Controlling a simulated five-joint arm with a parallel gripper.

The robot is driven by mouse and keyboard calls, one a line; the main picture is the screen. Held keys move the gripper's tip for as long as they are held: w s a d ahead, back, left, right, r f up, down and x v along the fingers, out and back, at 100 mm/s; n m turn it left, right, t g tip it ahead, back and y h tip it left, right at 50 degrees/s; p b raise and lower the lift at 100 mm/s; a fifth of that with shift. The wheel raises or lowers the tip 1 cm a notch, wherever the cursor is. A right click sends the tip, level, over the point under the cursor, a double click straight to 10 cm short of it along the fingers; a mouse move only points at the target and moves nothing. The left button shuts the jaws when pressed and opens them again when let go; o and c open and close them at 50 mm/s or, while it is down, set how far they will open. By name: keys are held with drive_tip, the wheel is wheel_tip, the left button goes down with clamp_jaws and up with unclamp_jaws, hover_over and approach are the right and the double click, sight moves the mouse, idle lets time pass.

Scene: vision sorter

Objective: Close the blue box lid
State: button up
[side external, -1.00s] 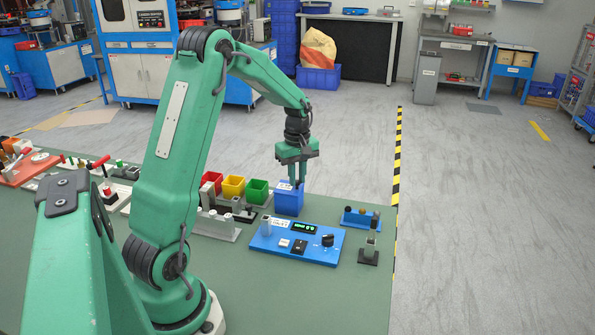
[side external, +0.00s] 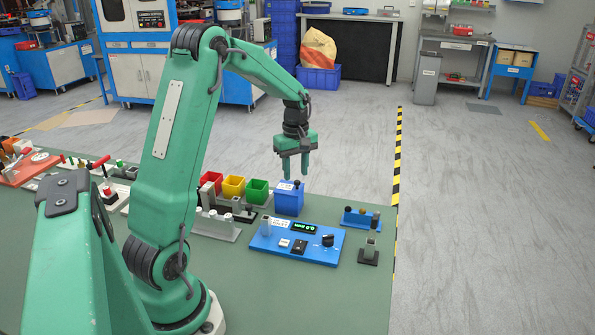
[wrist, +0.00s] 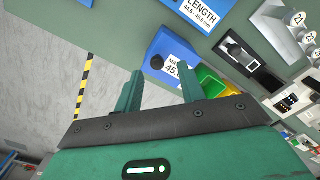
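The blue box (side external: 288,203) stands upright on the green table behind the blue control panel. Its blue lid (side external: 284,191) lies on top, with a white label and a small dark knob, and no open gap shows. In the wrist view the lid (wrist: 166,44) shows the black knob (wrist: 157,62) and part of its printed label. My gripper (side external: 295,178) is just above the box, apart from the lid. In the wrist view my gripper (wrist: 160,80) has its two fingers spread, with nothing held between them.
Red (side external: 211,182), yellow (side external: 233,187) and green (side external: 257,191) open bins stand left of the box. The blue control panel (side external: 270,243) lies in front. A small blue stand (side external: 358,219) is to the right. The table's right edge and striped floor tape lie beyond.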

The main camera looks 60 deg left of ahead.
sight(297, 183)
drive_tip(key=shift+r, duration=2.9)
drive_tip(key=s+d+r+m+t, duration=0.1)
drive_tip(key=s+d+r+m, duration=0.25)
drive_tip(key=d, duration=0.35)
drive_tip(key=s+d+r+m+t, duration=0.1)
drive_tip(key=s+d+r+m, duration=0.1)
drive_tip(key=d+r+m, duration=0.35)
drive_tip(key=s+d+f+m+t, duration=0.1)
drive_tip(key=s+d+m+t, duration=0.2)
drive_tip(key=s+d+m, duration=0.6)
drive_tip(key=shift+s+d+f+t, duration=0.3)
drive_tip(key=shift+s+d, duration=0.9)
drive_tip(key=shift+d, duration=0.3)
